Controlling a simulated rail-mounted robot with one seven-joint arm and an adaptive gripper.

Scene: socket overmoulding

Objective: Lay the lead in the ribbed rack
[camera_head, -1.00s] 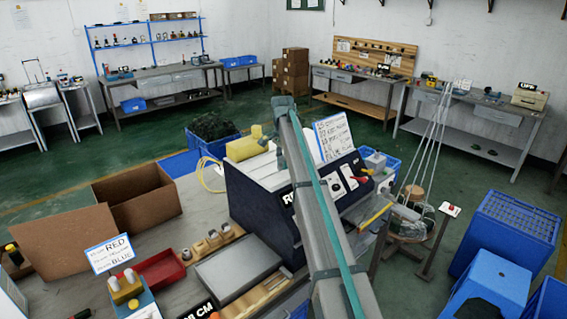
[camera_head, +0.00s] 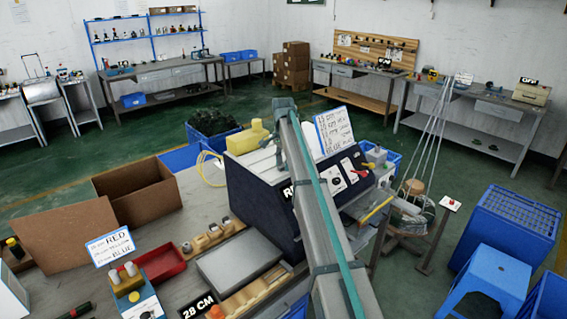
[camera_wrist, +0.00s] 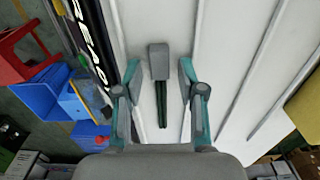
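In the wrist view my gripper (camera_wrist: 159,72) has its two teal-edged fingers apart. A short lead with a grey block end (camera_wrist: 159,60) and dark green strands (camera_wrist: 161,105) lies between them, with a gap visible on each side. Under it is a pale surface with long thin ribs (camera_wrist: 232,60), which looks like the ribbed rack. I cannot tell whether the lead touches that surface. In the head view my arm crosses the dark machine (camera_head: 260,205), and my fingers and the lead cannot be made out.
A dark lettered strip (camera_wrist: 90,45) runs left of the pale surface. The bench holds a red tray (camera_head: 160,262), a cardboard box (camera_head: 140,195) and a grey-lidded case (camera_head: 238,258). Blue stools (camera_head: 485,282) stand at right.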

